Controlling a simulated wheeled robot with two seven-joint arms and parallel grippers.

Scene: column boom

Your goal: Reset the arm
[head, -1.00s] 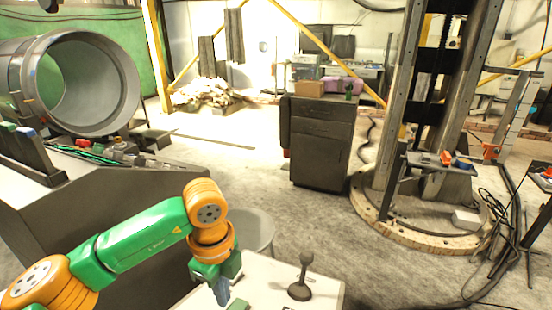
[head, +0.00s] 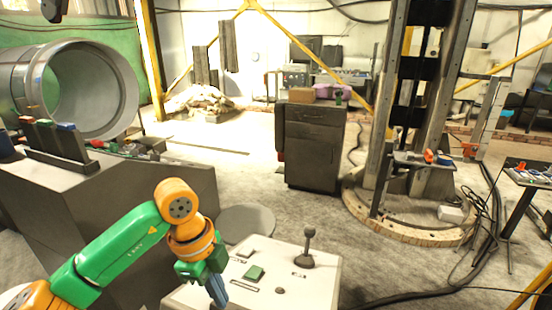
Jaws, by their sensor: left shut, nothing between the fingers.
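My left arm is green and orange and comes in from the lower left. Its gripper (head: 218,292) points down over the left part of a white control panel (head: 315,284). The fingers are shut with nothing between them. On the panel, a dark joystick lever (head: 308,250) stands upright to the right of the gripper. I cannot tell whether the fingertips touch the panel. My right gripper is not in view.
A grey console (head: 100,200) stands at left, before a large metal pipe (head: 95,90). A dark cabinet (head: 314,145) stands mid-room. A tall column (head: 408,110) rises from a round base (head: 405,228) at right. Cables (head: 465,265) run on the floor, and a small table (head: 525,175) stands far right.

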